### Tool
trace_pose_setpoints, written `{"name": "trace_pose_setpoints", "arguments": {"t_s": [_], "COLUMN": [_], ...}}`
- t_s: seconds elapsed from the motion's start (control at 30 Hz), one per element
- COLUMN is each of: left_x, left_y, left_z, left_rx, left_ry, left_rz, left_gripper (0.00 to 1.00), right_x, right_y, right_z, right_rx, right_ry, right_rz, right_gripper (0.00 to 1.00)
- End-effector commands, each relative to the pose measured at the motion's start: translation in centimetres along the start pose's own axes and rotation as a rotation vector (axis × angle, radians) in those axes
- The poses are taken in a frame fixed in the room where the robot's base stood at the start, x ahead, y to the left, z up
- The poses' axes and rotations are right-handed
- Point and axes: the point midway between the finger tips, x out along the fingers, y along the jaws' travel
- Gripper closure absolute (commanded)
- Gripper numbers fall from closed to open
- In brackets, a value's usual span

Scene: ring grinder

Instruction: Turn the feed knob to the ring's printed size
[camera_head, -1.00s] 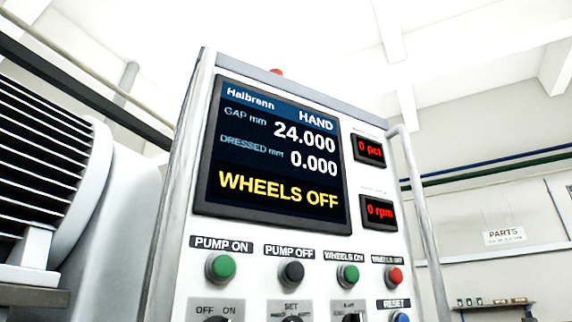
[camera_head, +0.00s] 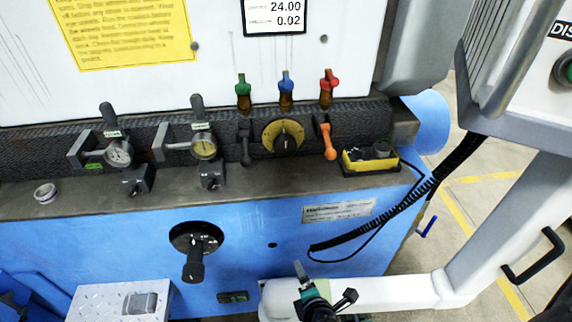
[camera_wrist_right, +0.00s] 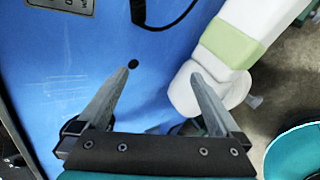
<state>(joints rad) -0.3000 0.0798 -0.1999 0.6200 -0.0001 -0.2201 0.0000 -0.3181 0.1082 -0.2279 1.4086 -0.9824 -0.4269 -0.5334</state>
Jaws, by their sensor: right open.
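A dark knob on a round yellow dial (camera_head: 283,135) is set in the dark strip at the back of the ledge; its markings are too small to read. No label shows whether this is the feed knob. A small metal ring (camera_head: 45,193) lies on the ledge at the far left; no printed size is readable on it. A white card (camera_head: 274,16) above reads 24.00 and 0.02. My right gripper (camera_head: 310,285) is low in front of the blue panel, well below the dial. In the right wrist view its jaws (camera_wrist_right: 155,80) are open and empty. My left gripper is out of view.
Green, blue and red-handled valves (camera_head: 285,90) stand around the dial. Two gauges (camera_head: 119,153) sit left of it. A yellow box (camera_head: 368,159) with a coiled cable (camera_head: 400,210) is at right. A black crank (camera_head: 195,260) and white beam (camera_head: 390,292) are below.

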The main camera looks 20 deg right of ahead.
Motion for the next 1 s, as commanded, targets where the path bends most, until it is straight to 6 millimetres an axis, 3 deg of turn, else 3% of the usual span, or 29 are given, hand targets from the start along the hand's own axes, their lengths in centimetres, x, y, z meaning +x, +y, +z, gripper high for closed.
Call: {"name": "trace_pose_setpoints", "arguments": {"t_s": [0.03,0.1,0.2,0.33,0.43,0.57,0.77,1.0], "left_x": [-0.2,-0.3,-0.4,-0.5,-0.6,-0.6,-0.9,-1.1], "left_y": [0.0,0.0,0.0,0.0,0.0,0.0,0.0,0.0], "left_z": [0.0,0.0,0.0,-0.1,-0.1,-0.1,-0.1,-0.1], "left_rx": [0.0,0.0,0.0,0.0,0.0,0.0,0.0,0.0], "left_ry": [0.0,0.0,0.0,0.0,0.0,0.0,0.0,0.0], "left_rz": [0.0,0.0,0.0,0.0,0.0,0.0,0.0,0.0], "left_gripper": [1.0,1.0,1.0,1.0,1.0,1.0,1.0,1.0], "right_x": [-0.6,-1.8,-4.2,-7.4,-9.0,-9.6,-8.0,-4.8], "right_y": [4.1,9.1,15.4,21.1,23.5,24.7,26.0,28.4], "right_z": [0.5,1.3,2.5,3.7,4.3,4.6,5.1,5.8], "right_rx": [-0.1,-0.239,-0.405,-0.551,-0.61,-0.638,-0.636,-0.635], "right_ry": [-0.03,-0.09,-0.194,-0.322,-0.386,-0.418,-0.42,-0.417], "right_rz": [0.093,0.21,0.353,0.479,0.529,0.552,0.553,0.552], "right_gripper": [0.0,0.0,0.0,0.0,0.0,0.0,0.0,0.0]}}
